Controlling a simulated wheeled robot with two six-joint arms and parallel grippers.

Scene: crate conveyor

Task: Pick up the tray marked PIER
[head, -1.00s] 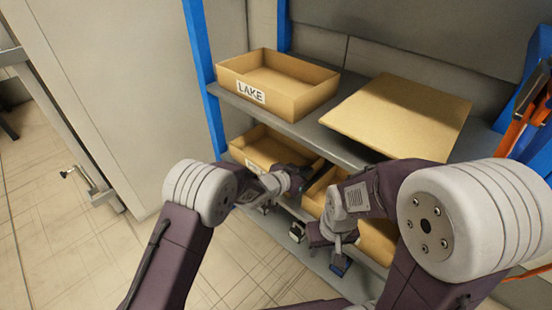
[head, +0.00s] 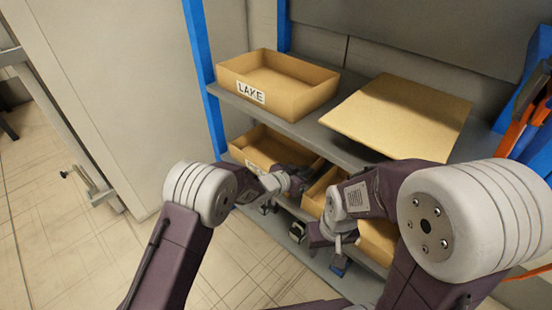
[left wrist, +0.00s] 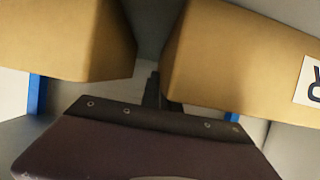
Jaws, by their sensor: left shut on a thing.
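Two tan trays stand on the lower shelf in the head view. The left one (head: 262,143) has a white label mostly hidden behind my left arm; the right one (head: 318,192) is largely hidden by my right arm. My left gripper (head: 306,180) is between them, shut on the near right part of the lower left tray. In the left wrist view a dark finger (left wrist: 152,90) is against a corner of the tray (left wrist: 215,60) at right, whose cut-off label shows an R-like letter. My right gripper (head: 340,240) is low at the shelf front; its fingers are unclear.
A tray marked LAKE (head: 300,103) and a flat tan board (head: 400,112) are on the upper shelf (head: 345,148), just above the lower trays. A blue post (head: 200,60) stands at the left.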

